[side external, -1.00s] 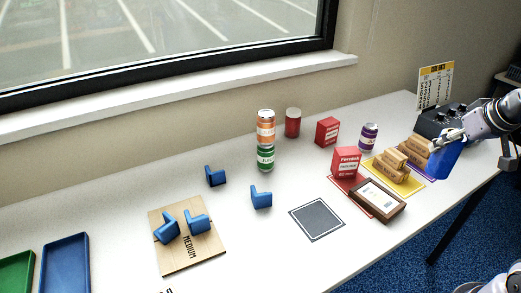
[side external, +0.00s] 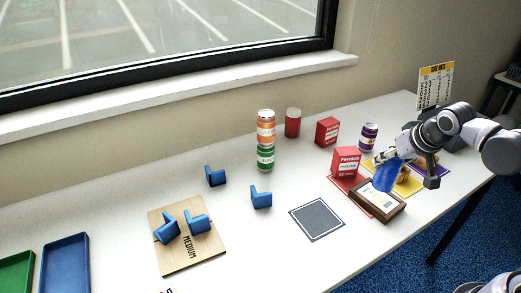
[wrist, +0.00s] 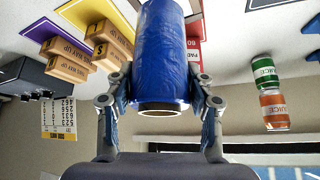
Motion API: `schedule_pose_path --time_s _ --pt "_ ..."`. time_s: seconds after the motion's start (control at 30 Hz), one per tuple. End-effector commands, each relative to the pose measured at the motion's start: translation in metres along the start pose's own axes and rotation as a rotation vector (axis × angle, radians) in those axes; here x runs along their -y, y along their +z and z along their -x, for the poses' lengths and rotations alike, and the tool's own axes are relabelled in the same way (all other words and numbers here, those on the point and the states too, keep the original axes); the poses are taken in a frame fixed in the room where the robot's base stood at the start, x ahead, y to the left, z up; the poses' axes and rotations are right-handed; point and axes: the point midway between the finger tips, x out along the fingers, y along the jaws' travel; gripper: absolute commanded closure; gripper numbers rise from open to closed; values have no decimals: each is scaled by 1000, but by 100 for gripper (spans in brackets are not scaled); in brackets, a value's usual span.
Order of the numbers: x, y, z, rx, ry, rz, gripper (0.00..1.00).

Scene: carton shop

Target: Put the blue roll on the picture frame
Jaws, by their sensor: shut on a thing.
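The blue roll (side external: 387,177) is held by my gripper (side external: 388,157), which is shut on it. In the wrist view the blue roll (wrist: 161,50) sits between the two fingers of my gripper (wrist: 160,82), its open cardboard core facing the camera. The brown picture frame (side external: 363,204) with a pale sheet lies flat on the table. In the side view the roll's lower end overlaps the frame's back right part. I cannot tell whether they touch. The frame is not made out in the wrist view.
A red box (side external: 346,162) stands on a red mat just behind the frame. Cardboard cartons (wrist: 110,45) on a yellow mat (wrist: 85,14) lie close to the arm. A purple can (side external: 369,136) stands behind. A dark square mat (side external: 317,219) lies empty on the left.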

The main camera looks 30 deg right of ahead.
Motion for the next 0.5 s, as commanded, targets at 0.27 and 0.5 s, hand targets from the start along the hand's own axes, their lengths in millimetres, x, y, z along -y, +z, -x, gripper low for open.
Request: schedule_pose_path --time_s 0.27,0.5 --pt "0 13 -22 -1 0 0 87" --pt "0 21 -32 -1 0 0 87"
